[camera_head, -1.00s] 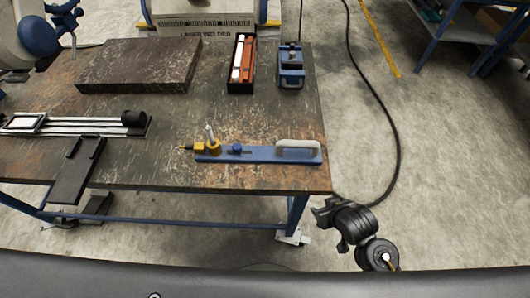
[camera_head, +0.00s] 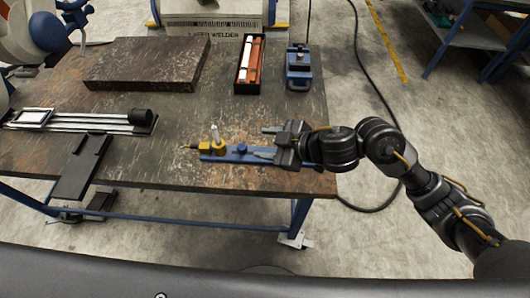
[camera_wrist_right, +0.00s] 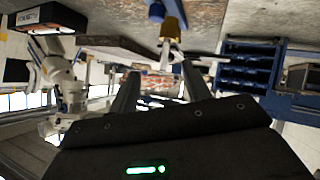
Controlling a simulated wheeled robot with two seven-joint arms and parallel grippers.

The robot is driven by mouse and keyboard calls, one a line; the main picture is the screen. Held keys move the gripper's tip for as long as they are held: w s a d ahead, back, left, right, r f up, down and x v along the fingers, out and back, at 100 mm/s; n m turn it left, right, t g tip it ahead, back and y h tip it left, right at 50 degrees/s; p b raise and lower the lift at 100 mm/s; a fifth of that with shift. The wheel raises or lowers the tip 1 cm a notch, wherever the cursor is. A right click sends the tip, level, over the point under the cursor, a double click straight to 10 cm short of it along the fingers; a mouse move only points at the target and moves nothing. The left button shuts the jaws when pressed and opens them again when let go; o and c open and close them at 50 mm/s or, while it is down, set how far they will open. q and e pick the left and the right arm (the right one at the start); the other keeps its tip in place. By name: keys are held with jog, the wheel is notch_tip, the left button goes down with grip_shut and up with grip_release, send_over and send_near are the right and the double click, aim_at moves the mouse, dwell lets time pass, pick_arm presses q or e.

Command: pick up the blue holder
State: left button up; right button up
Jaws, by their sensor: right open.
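The blue holder (camera_head: 224,155) is a long blue bar lying near the table's front right edge. It has a blue knob and a yellow fitting with a pale upright pin at its left end. Its white handle at the right end is hidden behind my right gripper. My right gripper (camera_head: 266,142) is open, its fingers pointing left over the right part of the bar. I cannot tell whether they touch it. The yellow fitting (camera_wrist_right: 171,29) shows beyond the open fingers of the right gripper (camera_wrist_right: 160,74) in the right wrist view. My left gripper is not in view.
A dark slab (camera_head: 146,65), a black box with red and white contents (camera_head: 249,64) and a blue clamp-like device (camera_head: 298,66) stand at the back of the table. A black railed fixture (camera_head: 84,120) lies at the left. The table's middle is largely clear.

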jog(key=w+d+n+g+h, duration=0.1)
jog(key=w+d+g+h, duration=0.15)
jog(key=d, duration=0.35)
jog(key=w+d+g+h, duration=0.1)
jog(key=w+d+h, duration=0.15)
jog(key=d, duration=0.35)
jog(key=shift+h, duration=0.4)
jog(key=shift+s+p+x, duration=0.15)
jog(key=shift+x, duration=1.5)
jog(key=shift+s+p+x, duration=0.15)
jog(key=shift+p+x, duration=0.05)
jog(key=shift+x, duration=1.4)
jog(key=shift+s+p+x, duration=0.15)
jog(key=shift+x, duration=1.5)
jog(key=shift+a, duration=0.15)
grip_shut()
